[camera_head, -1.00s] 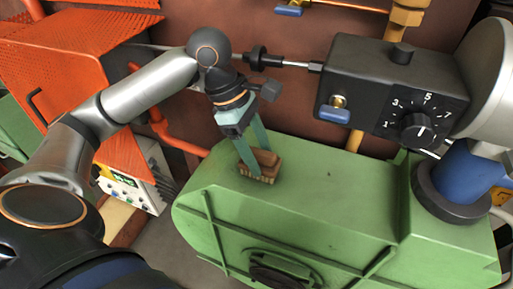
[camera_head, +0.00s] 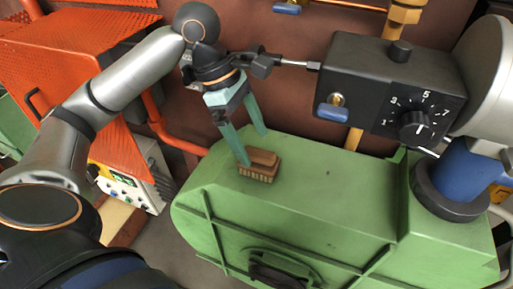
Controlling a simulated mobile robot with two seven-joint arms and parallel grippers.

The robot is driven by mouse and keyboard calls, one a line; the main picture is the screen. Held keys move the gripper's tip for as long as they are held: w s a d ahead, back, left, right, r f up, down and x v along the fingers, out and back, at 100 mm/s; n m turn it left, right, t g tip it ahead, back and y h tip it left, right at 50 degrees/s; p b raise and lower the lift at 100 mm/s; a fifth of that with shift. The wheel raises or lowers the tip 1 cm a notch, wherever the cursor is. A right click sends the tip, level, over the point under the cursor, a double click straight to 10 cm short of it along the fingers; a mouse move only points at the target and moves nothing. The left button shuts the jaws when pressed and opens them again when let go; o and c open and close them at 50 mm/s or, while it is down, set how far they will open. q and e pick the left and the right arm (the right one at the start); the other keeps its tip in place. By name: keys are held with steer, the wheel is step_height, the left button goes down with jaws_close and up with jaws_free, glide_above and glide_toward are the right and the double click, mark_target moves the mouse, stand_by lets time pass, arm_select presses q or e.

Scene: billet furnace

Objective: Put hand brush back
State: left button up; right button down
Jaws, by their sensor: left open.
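The hand brush (camera_head: 261,163) has a brown wooden body and pale bristles. It rests bristles down on the top of the green housing (camera_head: 330,190), near its left end. My left gripper (camera_head: 254,148) is open, with its two teal fingers pointing down. One fingertip is close to the brush's left end and the other is above and behind it; the fingers do not grip the brush. I cannot tell whether a finger touches it. My right gripper does not show.
A black control box (camera_head: 390,90) with a numbered dial and a blue-handled valve (camera_head: 334,112) stands behind the housing at right. An orange perforated cover (camera_head: 70,60) is at left. The housing's top right of the brush is clear.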

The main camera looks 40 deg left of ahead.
arm_select(q)
steer(key=v, duration=0.8)
steer(key=shift+a+r, duration=0.15)
steer(key=shift+r, duration=0.1)
